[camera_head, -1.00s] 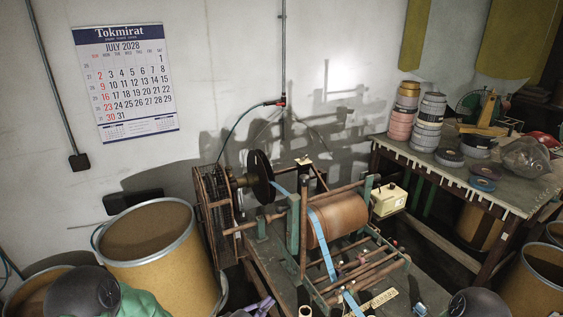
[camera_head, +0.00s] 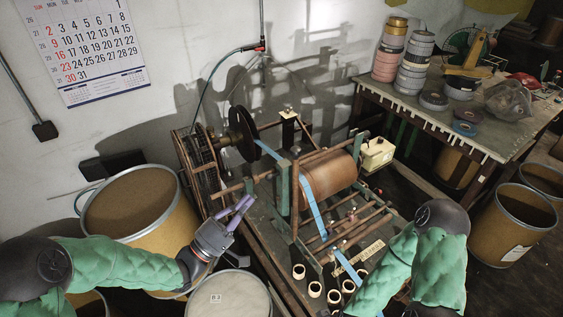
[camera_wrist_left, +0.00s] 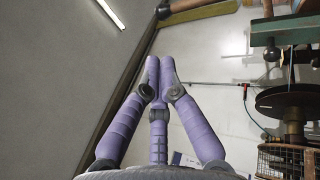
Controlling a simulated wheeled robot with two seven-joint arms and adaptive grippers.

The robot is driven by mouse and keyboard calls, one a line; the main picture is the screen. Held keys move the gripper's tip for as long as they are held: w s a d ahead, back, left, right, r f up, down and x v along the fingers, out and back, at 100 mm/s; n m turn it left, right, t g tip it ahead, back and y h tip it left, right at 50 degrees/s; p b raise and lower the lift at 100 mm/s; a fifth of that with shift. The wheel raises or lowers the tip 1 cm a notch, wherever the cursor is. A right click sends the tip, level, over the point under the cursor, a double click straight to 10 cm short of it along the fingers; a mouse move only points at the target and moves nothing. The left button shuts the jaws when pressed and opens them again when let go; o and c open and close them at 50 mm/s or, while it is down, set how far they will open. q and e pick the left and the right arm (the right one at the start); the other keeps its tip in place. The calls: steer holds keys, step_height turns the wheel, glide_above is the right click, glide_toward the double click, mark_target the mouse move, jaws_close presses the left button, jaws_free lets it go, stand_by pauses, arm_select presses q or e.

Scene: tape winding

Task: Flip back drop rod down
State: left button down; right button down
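The winding machine has a brown drum (camera_head: 328,182) with a blue tape (camera_head: 311,205) running over it from a black disc (camera_head: 243,133) at the left. A wooden bar (camera_head: 327,152) runs behind the drum's top, and several thin rods (camera_head: 345,238) lie in front of it. I cannot tell for certain which is the back drop rod. In the left wrist view the fingers (camera_wrist_left: 160,78) point towards the bare wall. My right gripper is out of view below the frame.
A cardboard drum (camera_head: 180,221) and a lidded drum (camera_head: 262,287) stand close to my left arm. Several small cream rings (camera_head: 315,289) lie at the machine's front. A side table (camera_head: 420,116) with tape rolls is at back right. My right forearm reaches over the floor at lower right.

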arm_select(q)
steer(key=p+x, duration=0.1)
steer(key=x, duration=1.3)
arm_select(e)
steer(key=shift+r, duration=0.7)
